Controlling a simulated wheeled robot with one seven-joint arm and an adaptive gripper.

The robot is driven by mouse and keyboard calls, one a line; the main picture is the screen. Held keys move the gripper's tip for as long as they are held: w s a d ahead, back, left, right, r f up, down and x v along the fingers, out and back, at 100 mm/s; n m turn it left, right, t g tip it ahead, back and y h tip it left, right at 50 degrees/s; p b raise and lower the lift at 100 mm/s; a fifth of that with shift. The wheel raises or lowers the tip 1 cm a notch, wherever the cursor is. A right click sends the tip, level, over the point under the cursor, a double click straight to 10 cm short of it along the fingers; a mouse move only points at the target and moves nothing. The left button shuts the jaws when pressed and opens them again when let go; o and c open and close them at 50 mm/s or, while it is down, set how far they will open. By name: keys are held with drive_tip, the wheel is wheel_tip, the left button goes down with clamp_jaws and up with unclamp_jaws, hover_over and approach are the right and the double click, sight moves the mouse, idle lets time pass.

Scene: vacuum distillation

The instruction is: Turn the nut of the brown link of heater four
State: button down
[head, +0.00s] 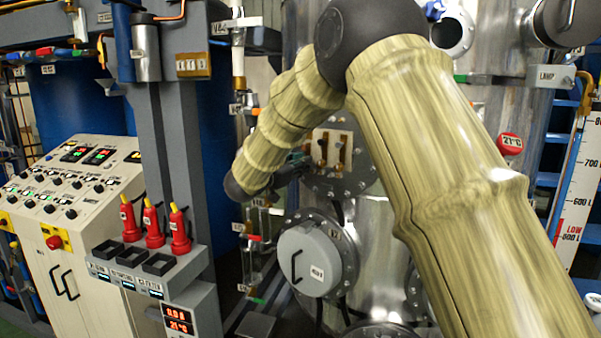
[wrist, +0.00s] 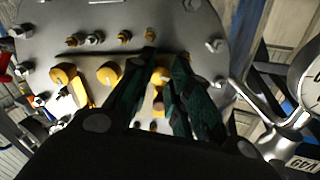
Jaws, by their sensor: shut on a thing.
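A round grey flange (head: 345,183) on the steel vessel carries a pale plate with brown-gold links. A link (head: 344,152) shows right of my gripper in the head view. In the wrist view the flange (wrist: 112,20) fills the upper half, with a gold link (wrist: 77,84) at left and small brass nuts (wrist: 124,37) above. My gripper (head: 296,165) reaches the flange from the left. Its dark green fingers (wrist: 165,58) are shut around a gold part (wrist: 162,75) at the right-hand link, largely hidden between them. I cannot tell whether they hold its nut, and no heater number is readable.
In the wrist view a gauge (wrist: 305,80) and a metal pipe (wrist: 262,108) stand close at right. Below the flange, a round cover with a handle (head: 309,262) juts out. A control desk (head: 75,210) and red-handled plugs (head: 154,225) stand at left.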

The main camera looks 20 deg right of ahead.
drive_tip(key=shift+f, duration=0.35)
drive_tip(key=c, duration=1.5)
unclamp_jaws()
drive_tip(key=shift+s, duration=0.1)
drive_tip(key=shift+o, duration=1)
drive_tip(key=shift+r, duration=0.1)
drive_tip(key=shift+r, duration=0.1)
drive_tip(key=shift+a, duration=0.1)
drive_tip(key=v, duration=1.1)
drive_tip(key=shift+s+a, duration=0.25)
drive_tip(key=shift+a, duration=0.05)
